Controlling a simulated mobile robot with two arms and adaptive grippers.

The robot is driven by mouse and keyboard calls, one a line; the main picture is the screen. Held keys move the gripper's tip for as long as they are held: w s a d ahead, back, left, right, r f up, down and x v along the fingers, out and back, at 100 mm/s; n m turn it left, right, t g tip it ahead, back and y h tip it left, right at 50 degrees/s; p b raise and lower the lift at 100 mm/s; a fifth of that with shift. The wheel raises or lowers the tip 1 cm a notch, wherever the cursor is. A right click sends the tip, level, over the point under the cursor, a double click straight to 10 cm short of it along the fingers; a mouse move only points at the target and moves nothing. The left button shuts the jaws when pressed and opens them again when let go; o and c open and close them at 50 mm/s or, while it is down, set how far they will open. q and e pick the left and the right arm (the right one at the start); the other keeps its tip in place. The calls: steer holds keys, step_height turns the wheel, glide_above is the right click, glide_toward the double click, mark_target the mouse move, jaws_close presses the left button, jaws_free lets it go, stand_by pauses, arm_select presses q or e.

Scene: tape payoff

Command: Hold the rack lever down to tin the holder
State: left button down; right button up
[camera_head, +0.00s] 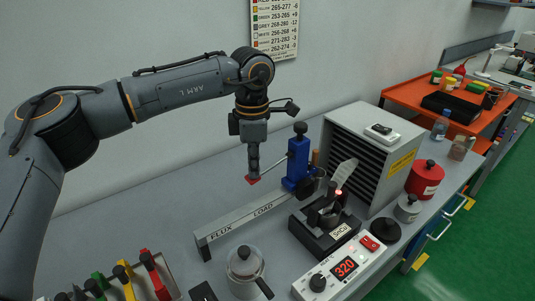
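My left gripper (253,172) points straight down at the red-tipped end of the rack lever (269,169), a thin metal rod. The fingers look like one narrow dark shape, so their gap is hidden; they meet or overlap the red tip. The lever slopes down leftward from the blue rack post (297,165), which has a black knob on top. The post stands at the far end of a grey rail (245,220) marked FLUX and LOAD. A dark solder pot (325,238) with a small label stands beside it, with a small red glow above. I cannot make out the holder clearly. My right gripper is out of view.
A controller (340,270) showing 320 stands in front of the pot. A lidded metal pot (245,272) and a rack of coloured-handled tools (122,277) are at the front. A grey slotted cabinet (372,150) and a red canister (425,180) stand right. The bench left of the rail is clear.

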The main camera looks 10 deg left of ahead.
arm_select(q)
step_height(320, 180, up, 8)
steer(key=p, duration=0.5)
steer(key=shift+r, duration=0.2)
stand_by(0.3)
